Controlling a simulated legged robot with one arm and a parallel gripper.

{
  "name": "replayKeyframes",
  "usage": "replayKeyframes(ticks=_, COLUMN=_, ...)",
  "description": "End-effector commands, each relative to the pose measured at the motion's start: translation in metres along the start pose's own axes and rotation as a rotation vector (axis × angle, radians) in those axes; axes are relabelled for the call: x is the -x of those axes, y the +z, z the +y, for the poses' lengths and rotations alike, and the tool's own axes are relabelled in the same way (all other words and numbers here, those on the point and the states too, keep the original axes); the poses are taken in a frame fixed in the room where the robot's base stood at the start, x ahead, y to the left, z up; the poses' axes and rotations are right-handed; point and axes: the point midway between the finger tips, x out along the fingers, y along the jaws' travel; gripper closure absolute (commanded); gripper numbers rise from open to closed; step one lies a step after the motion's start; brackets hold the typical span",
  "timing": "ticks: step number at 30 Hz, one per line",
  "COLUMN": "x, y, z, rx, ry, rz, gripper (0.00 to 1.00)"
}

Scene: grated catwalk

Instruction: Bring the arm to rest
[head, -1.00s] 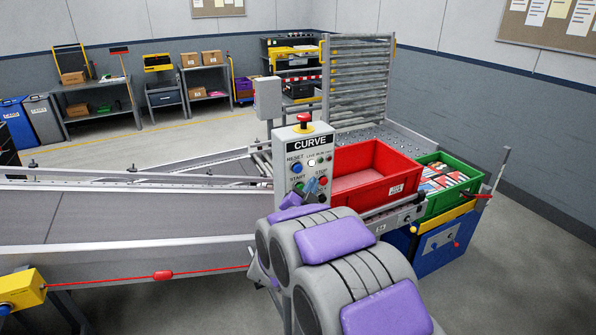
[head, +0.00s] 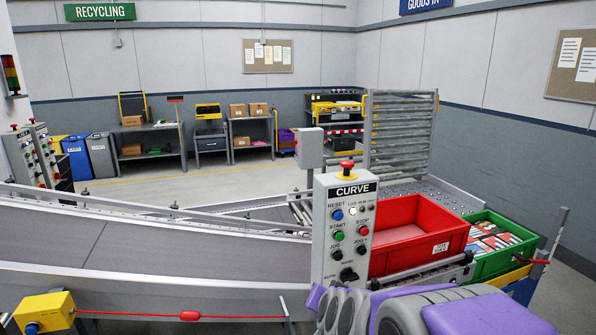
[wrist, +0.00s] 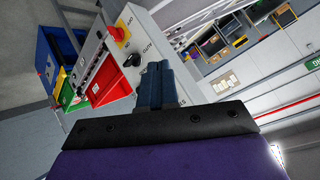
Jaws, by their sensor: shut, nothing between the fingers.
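My gripper (wrist: 155,85) shows in the wrist view with its dark blue fingers together and nothing between them. In the head view my purple and grey arm is low at the bottom right, folded close to my body. The fingers do not show in that view.
A conveyor (head: 150,250) with a red pull cord (head: 189,316) spans the front left. A red crate (head: 425,222) stands right of the panel, with a filled green crate (head: 515,262) beyond it. The floor past the conveyor (head: 130,188) is open up to the shelves.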

Motion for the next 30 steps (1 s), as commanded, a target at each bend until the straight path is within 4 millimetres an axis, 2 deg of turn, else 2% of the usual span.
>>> replayKeyframes(ticks=1, x=0.011, y=0.017, z=0.007, rx=0.029, ry=0.006, rz=-0.063, gripper=1.0)
replayKeyframes(ticks=8, x=0.078, y=0.102, z=0.053, rx=0.182, ry=0.076, rz=-0.399, gripper=1.0)
replayKeyframes(ticks=12, x=0.13, y=0.151, z=0.093, rx=0.264, ry=0.146, rz=-0.604, gripper=1.0)
replayKeyframes(ticks=18, x=0.206, y=0.207, z=0.148, rx=0.341, ry=0.26, rz=-0.861, gripper=1.0)
replayKeyframes(ticks=21, x=0.234, y=0.224, z=0.166, rx=0.358, ry=0.304, rz=-0.946, gripper=1.0)
replayKeyframes(ticks=24, x=0.251, y=0.233, z=0.177, rx=0.365, ry=0.33, rz=-0.999, gripper=1.0)
replayKeyframes(ticks=30, x=0.259, y=0.236, z=0.181, rx=0.369, ry=0.342, rz=-1.021, gripper=1.0)
